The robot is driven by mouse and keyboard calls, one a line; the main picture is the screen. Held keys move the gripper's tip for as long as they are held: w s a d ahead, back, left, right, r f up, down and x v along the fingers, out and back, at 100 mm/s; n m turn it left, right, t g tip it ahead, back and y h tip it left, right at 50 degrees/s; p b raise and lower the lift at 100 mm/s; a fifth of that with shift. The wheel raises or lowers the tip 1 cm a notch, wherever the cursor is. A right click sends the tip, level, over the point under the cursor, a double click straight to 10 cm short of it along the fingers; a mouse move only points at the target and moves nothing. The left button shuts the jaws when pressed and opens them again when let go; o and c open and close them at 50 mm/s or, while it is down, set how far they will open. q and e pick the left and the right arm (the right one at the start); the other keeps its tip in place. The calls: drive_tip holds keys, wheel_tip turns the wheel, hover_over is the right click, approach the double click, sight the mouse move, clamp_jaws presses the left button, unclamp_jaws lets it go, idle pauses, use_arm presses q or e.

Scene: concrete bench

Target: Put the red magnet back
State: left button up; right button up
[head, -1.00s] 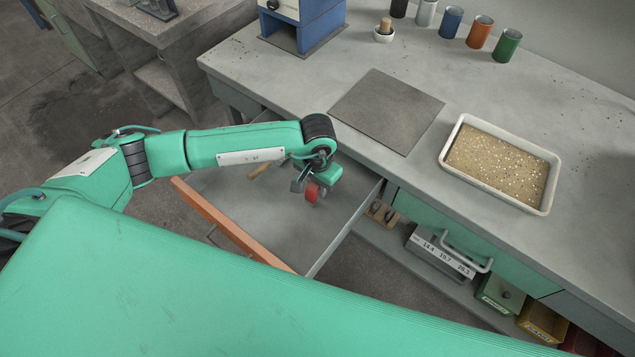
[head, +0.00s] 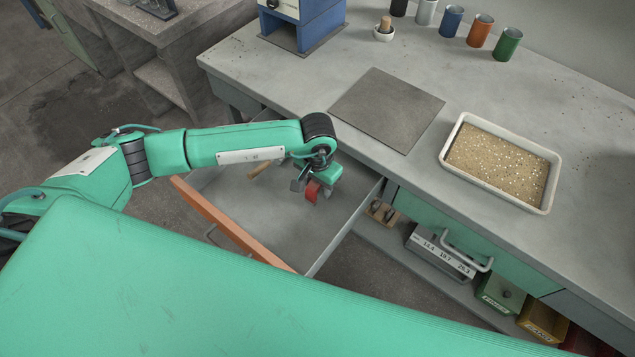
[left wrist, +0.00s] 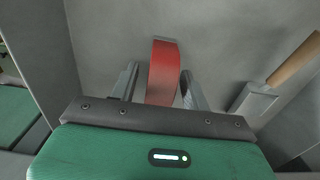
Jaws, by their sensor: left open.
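The red magnet (head: 311,191) is inside the open drawer (head: 325,226), toward its right-hand side. My left gripper (head: 312,190) reaches down into the drawer, with its fingers on either side of the magnet. In the left wrist view the red magnet (left wrist: 163,72) stands between the two grey fingers, which are open. A narrow gap shows beside it, and its lower end is hidden by the gripper body. My right gripper is not in view.
A wooden-handled tool (head: 260,168) lies in the drawer near the magnet. On the bench are a dark square plate (head: 388,109), a white-rimmed tray of sand (head: 500,163), and several coloured cups at the back. The drawer's orange front (head: 232,224) stands out from the bench.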

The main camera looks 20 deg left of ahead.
use_arm(q)
drive_tip(key=shift+r, duration=0.4)
wheel_tip(320, 180, up, 11)
drive_tip(key=shift+r+b, duration=0.2)
drive_tip(key=shift+b, duration=0.45)
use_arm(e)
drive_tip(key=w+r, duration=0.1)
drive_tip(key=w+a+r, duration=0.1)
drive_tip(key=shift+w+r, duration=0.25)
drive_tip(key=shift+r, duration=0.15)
use_arm(q)
drive_tip(key=shift+r, duration=0.1)
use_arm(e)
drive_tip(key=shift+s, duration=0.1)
